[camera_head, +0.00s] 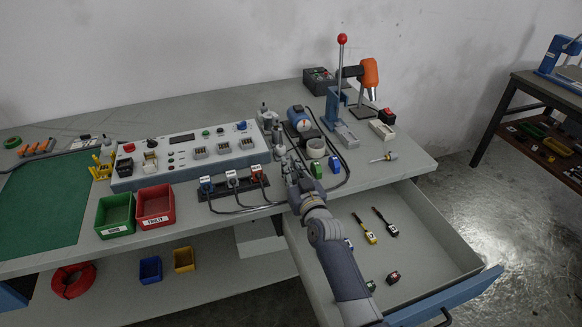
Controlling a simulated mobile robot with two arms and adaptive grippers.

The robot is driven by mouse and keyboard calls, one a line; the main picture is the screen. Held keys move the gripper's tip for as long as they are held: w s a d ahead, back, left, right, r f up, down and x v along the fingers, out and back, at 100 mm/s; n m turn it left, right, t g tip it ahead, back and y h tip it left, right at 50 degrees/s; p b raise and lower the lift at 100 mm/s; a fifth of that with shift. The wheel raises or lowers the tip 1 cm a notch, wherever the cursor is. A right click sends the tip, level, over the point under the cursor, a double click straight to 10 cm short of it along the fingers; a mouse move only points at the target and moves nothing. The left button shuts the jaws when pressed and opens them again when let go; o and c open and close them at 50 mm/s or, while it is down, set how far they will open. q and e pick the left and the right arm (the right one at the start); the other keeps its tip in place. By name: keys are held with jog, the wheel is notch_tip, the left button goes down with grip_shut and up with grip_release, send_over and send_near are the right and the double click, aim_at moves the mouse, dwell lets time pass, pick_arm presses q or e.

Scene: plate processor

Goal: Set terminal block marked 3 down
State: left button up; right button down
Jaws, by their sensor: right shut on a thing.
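My right gripper (290,168) reaches over the front of the workbench, near the right end of the control box. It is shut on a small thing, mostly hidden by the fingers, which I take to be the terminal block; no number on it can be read. Two small terminal blocks, one green (316,170) and one blue-green (334,164), stand on the bench just right of the gripper. My left gripper is not in view.
Plugs with cables (232,180) lie left of the gripper, beside the red bin (155,205) and green bin (115,215). The open drawer (440,240) below holds tools and small blocks. A lever press (337,105) stands behind. A screwdriver (384,157) lies to the right.

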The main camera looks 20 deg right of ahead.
jog(key=shift+f, duration=0.15)
jog(key=c, duration=1.6)
grip_release()
